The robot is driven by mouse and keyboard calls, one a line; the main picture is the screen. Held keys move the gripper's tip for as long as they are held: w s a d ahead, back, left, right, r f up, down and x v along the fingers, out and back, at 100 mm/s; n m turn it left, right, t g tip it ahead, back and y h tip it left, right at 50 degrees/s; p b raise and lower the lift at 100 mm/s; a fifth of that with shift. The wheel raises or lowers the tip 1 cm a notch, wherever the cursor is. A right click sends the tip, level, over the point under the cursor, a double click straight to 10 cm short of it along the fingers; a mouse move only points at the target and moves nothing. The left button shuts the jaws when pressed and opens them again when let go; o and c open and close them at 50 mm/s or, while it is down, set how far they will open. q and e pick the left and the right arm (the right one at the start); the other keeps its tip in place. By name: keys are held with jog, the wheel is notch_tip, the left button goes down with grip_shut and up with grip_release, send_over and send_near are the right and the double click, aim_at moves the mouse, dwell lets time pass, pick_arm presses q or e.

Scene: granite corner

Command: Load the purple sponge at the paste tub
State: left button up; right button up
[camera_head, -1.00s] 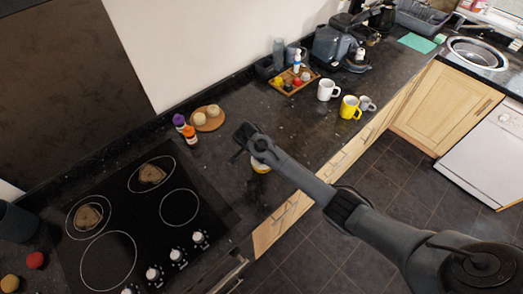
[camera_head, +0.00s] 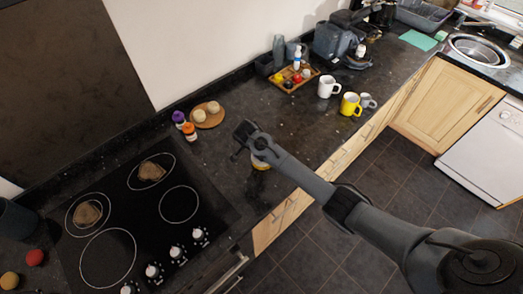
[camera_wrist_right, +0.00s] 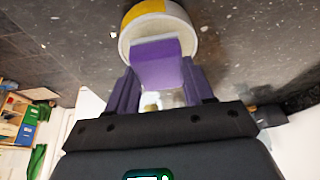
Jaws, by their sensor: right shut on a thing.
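My right gripper (camera_head: 244,141) is over the counter, right of the hob, seen from above with its fingertips hidden in the head view. In the right wrist view the right gripper (camera_wrist_right: 158,92) is shut on the purple sponge (camera_wrist_right: 157,65), a block between its purple-looking fingers. The paste tub (camera_wrist_right: 186,38), round with a pale rim and yellow on its side, is directly beyond the sponge. The sponge's far end overlaps the tub's mouth; I cannot tell whether it touches the paste. In the head view the tub (camera_head: 260,164) is mostly hidden by my arm. My left gripper is out of view.
The black hob (camera_head: 150,225) lies to the left. A round wooden board (camera_head: 209,122) with two pale balls and two small bottles (camera_head: 189,131) stand behind it. A white mug (camera_head: 327,87) and a yellow mug (camera_head: 349,104) stand farther right. Counter between is clear.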

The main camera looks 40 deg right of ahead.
jog(key=shift+f, duration=0.5)
dwell(0.4)
dwell(1.2)
jog(key=shift+f, duration=0.1)
dwell(0.4)
notch_tip(320, 180, up, 3)
jog(key=shift+f+p, duration=0.15)
jog(key=shift+p, duration=0.95)
jog(key=shift+r, duration=2.2)
